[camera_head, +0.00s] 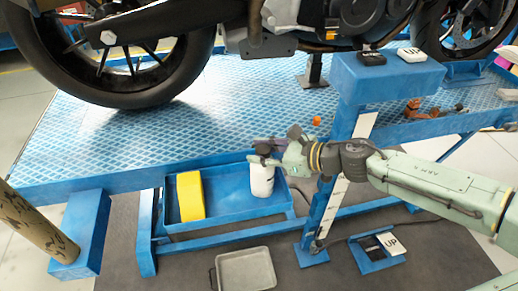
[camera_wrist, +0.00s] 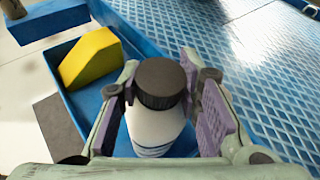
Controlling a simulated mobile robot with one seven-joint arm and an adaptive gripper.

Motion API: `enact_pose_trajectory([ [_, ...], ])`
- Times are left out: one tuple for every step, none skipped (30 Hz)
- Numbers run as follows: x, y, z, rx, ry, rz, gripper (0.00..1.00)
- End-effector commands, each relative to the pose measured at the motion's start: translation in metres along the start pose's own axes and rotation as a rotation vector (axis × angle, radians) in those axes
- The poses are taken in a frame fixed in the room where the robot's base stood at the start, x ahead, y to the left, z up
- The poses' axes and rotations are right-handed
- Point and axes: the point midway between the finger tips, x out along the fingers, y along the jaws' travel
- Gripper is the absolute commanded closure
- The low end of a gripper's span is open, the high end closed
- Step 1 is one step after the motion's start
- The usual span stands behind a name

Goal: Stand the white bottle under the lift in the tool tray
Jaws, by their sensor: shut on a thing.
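The white bottle (camera_head: 262,181) has a dark cap and is upright at the right part of the blue tray (camera_head: 228,194) under the lift. I cannot tell whether its base touches the tray floor. My gripper (camera_head: 264,158) is shut on the bottle near its top, coming in from the right. In the wrist view, the bottle's dark cap and white body (camera_wrist: 155,128) sit between the purple finger pads of my gripper (camera_wrist: 166,110). The lower body of the bottle is partly hidden there. The blue tray (camera_wrist: 85,107) also shows in the wrist view.
A yellow block (camera_head: 190,195) stands in the tray's left part. A shallow grey tray (camera_head: 246,270) lies on the floor in front. The lift deck (camera_head: 150,140) carries a motorcycle (camera_head: 130,50) above. A blue lift leg (camera_head: 325,210) stands right of the bottle.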

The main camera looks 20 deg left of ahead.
Motion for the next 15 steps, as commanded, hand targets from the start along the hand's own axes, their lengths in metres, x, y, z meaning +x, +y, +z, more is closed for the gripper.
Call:
enact_pose_trajectory([
  [0.0000, -0.0001, 0.0008, 0.000, -0.001, 0.000, 1.00],
  [0.0000, -0.0001, 0.0008, 0.000, -0.001, 0.000, 1.00],
  [0.0000, -0.0002, 0.0008, 0.000, -0.001, 0.000, 1.00],
  [0.0002, -0.0002, 0.0005, 0.000, -0.001, 0.000, 1.00],
  [0.0005, -0.0001, -0.0002, 0.000, -0.001, 0.000, 1.00],
  [0.0010, 0.0000, -0.0015, 0.000, -0.001, 0.000, 1.00],
  [0.0014, 0.0001, -0.0024, 0.001, -0.001, 0.000, 1.00],
  [0.0017, 0.0001, -0.0031, 0.001, -0.001, 0.000, 1.00],
  [0.0013, 0.0001, -0.0025, 0.001, 0.000, 0.000, 0.68],
  [0.0011, 0.0000, -0.0020, 0.001, 0.000, 0.000, 0.66],
  [0.0011, 0.0000, -0.0020, 0.001, 0.000, 0.000, 0.64],
  [0.0011, 0.0000, -0.0021, 0.001, 0.000, 0.000, 0.61],
  [0.0011, 0.0000, -0.0021, 0.001, 0.000, 0.000, 0.59],
  [0.0011, 0.0000, -0.0021, 0.001, 0.000, 0.000, 0.57],
  [0.0011, -0.0001, -0.0021, 0.001, 0.000, 0.000, 0.54],
])
